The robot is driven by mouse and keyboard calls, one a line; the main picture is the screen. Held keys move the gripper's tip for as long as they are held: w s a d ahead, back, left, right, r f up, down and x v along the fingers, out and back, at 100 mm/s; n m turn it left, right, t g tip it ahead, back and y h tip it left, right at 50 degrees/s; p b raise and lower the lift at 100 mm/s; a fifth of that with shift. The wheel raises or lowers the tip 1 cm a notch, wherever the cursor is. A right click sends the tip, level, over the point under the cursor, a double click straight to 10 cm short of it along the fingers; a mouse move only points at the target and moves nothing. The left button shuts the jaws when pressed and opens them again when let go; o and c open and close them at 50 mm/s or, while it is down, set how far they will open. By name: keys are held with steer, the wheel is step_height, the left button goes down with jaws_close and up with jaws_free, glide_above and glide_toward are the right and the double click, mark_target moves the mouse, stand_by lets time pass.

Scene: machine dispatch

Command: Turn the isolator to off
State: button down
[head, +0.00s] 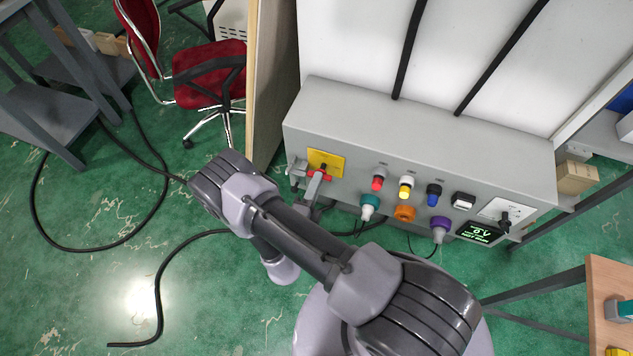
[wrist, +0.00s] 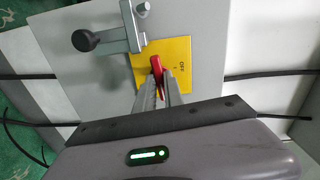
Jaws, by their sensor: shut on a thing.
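The isolator is a yellow plate (head: 335,160) with a red handle (head: 327,178) at the left end of the grey cabinet's front. In the wrist view, the red handle (wrist: 157,64) lies slightly tilted across the yellow plate (wrist: 180,50), and an OFF mark shows to its right. My gripper (head: 315,181) reaches the handle from the front. In the wrist view, my gripper (wrist: 158,78) is shut on the red handle, with a finger on either side. The fingers hide the handle's lower part and some of the plate.
A grey latch with a black knob (wrist: 84,40) sits close beside the plate. Red, yellow and blue buttons (head: 434,194), coloured sockets (head: 404,213) and a small display (head: 479,233) lie to the right on the cabinet (head: 420,135). A red chair (head: 210,70) and black cables stand left.

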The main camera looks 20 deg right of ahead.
steer(key=shift+n+p, duration=1.5)
steer(key=shift+n, duration=6.9)
steer(key=c, duration=1.4)
jaws_free()
steer(key=shift+c, duration=0.2)
